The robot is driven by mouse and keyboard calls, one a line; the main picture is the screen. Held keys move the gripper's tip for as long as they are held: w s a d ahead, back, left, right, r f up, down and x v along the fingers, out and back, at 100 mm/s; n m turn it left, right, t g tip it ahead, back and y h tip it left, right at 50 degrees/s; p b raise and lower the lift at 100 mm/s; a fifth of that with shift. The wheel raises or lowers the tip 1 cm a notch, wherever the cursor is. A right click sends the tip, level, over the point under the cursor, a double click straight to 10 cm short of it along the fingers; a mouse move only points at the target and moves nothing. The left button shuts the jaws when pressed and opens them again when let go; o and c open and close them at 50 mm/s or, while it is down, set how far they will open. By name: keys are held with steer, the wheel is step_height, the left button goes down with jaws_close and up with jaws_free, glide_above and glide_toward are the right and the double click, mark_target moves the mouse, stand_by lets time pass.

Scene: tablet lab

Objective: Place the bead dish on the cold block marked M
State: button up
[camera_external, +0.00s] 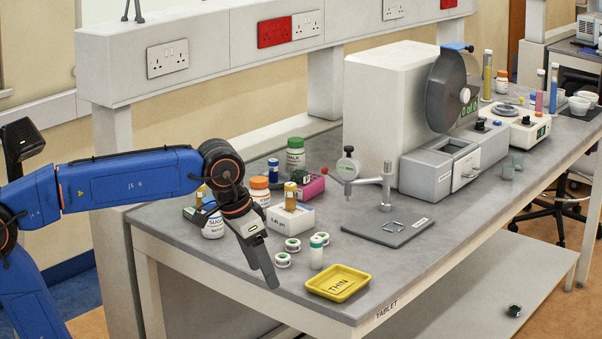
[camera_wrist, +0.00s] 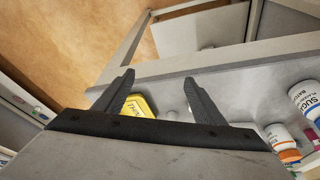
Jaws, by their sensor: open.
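My gripper (camera_external: 270,268) is open and empty above the bench's left front edge. The wrist view shows its two fingers (camera_wrist: 158,78) spread apart. I cannot make out a mark M on any block, nor tell which thing is the bead dish. Candidates for the dish include small white round items with green centres (camera_external: 292,245) on the bench right of my gripper, and white bowls (camera_external: 579,105) at the far right. A white block (camera_external: 290,220) behind my gripper has a label too small to read surely.
A yellow tray marked THIN (camera_external: 340,282) lies near the bench's front edge; it shows between my fingers (camera_wrist: 140,107). A SUGAR bottle (camera_external: 212,228) stands behind my gripper. A gauge stand (camera_external: 400,228) and large machine (camera_external: 390,100) stand farther right. Bare bench (camera_external: 450,225) lies in front.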

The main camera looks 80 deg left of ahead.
steer(key=s+d+f+m, duration=0.1)
steer(key=s+d+f, duration=0.3)
steer(key=s+f, duration=0.2)
steer(key=s+d+f+m+t, duration=0.1)
steer(key=s+d+f+m, duration=0.1)
steer(key=s+f, duration=0.4)
steer(key=s+d+f+m+h, duration=0.1)
steer(key=s+d+f, duration=0.4)
steer(key=f, duration=0.3)
steer(key=shift+s+d+f, duration=0.3)
steer(key=shift+s+f, duration=0.05)
steer(key=shift+s, duration=0.05)
